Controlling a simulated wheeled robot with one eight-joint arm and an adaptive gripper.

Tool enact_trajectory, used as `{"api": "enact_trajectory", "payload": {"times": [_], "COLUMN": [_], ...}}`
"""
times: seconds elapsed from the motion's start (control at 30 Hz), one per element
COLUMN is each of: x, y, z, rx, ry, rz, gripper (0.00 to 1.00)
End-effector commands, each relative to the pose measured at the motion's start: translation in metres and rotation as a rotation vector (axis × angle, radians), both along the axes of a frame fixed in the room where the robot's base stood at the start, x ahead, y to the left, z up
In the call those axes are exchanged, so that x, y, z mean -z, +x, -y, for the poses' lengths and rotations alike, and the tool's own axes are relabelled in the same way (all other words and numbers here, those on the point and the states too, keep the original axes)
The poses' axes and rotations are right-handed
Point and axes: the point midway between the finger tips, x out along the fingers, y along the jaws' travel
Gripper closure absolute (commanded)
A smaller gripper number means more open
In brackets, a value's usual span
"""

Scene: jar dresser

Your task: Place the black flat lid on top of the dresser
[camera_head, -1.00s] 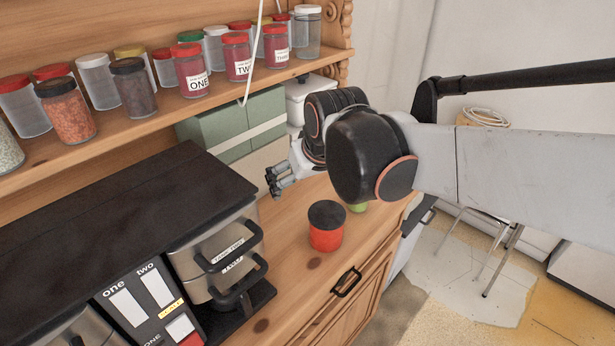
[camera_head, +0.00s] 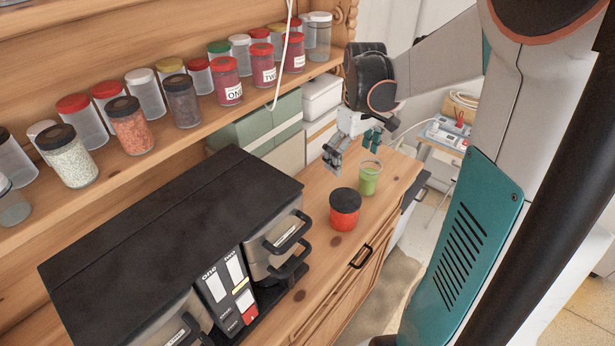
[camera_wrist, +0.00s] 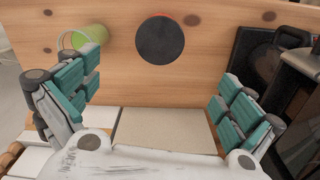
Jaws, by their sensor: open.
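The black flat lid (camera_head: 345,197) sits on a red jar (camera_head: 344,217) on the wooden dresser top (camera_head: 317,262). In the wrist view the lid (camera_wrist: 160,40) is a dark disc near the top middle, with a sliver of red behind it. My gripper (camera_head: 352,160) is above the dresser top, behind the jar and apart from it. In the wrist view its teal-padded fingers (camera_wrist: 160,95) are spread wide with nothing between them.
A green cup (camera_head: 369,179) stands right of the jar, close to my gripper. A black-topped coffee machine (camera_head: 170,240) fills the left of the dresser top. Green boxes (camera_head: 262,125) stand behind. A shelf (camera_head: 130,165) above holds several jars.

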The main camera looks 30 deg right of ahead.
Motion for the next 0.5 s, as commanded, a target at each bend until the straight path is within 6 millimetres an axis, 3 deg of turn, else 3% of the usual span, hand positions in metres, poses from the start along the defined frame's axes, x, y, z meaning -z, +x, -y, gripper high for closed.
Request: {"api": "enact_trajectory", "payload": {"times": [0.13,0.5], "x": [0.013,0.077], "y": [-0.002,-0.002], "z": [0.003,0.003], "rx": [-0.005,-0.004], "ry": [0.006,0.004], "rz": [-0.011,-0.009], "gripper": [0.0,0.0]}}
